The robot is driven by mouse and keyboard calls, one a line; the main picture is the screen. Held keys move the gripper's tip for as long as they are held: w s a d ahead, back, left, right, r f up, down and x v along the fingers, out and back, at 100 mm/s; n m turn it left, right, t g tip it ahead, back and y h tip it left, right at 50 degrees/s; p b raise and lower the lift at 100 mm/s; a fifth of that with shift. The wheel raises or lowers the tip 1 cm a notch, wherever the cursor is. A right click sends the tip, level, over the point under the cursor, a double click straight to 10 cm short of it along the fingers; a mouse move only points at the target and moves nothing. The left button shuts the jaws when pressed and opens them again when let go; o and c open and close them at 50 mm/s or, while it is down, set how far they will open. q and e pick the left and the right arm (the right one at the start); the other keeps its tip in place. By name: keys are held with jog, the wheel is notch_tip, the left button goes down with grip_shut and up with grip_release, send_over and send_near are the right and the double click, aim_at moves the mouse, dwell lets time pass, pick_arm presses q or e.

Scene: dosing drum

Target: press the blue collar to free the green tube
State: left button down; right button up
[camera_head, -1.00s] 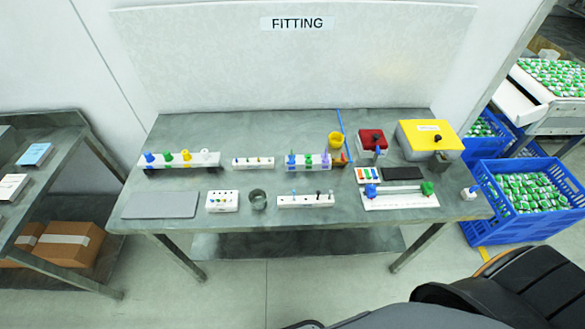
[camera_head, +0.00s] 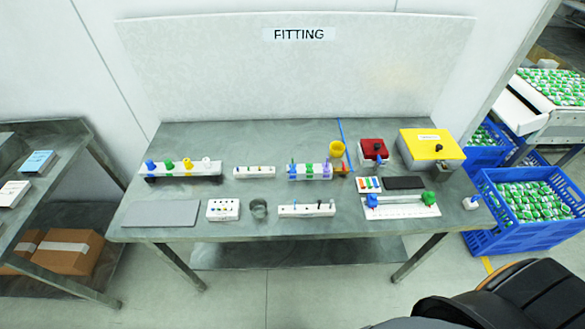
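Several blue and green parts stand on the table (camera_head: 230,217); which is the collar and which the tube is too small to tell. A white ruled board (camera_head: 402,212) at the right carries a blue fitting (camera_head: 371,200) at its left end and a green fitting (camera_head: 429,198) at its right end. A white rack (camera_head: 205,174) at the left back holds a blue fitting (camera_head: 150,165), a green fitting (camera_head: 169,166), a yellow one and a white one. A middle rack (camera_head: 310,177) holds thin coloured pieces. Neither gripper is in view.
Along the front lie a grey plate (camera_head: 161,213), a white socket block (camera_head: 222,210), a dark ring (camera_head: 259,208) and a white strip (camera_head: 306,210). A yellow cup (camera_head: 337,148), red box (camera_head: 373,151) and yellow-lidded box (camera_head: 432,146) stand at the right back. Blue crates (camera_head: 528,207) are right.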

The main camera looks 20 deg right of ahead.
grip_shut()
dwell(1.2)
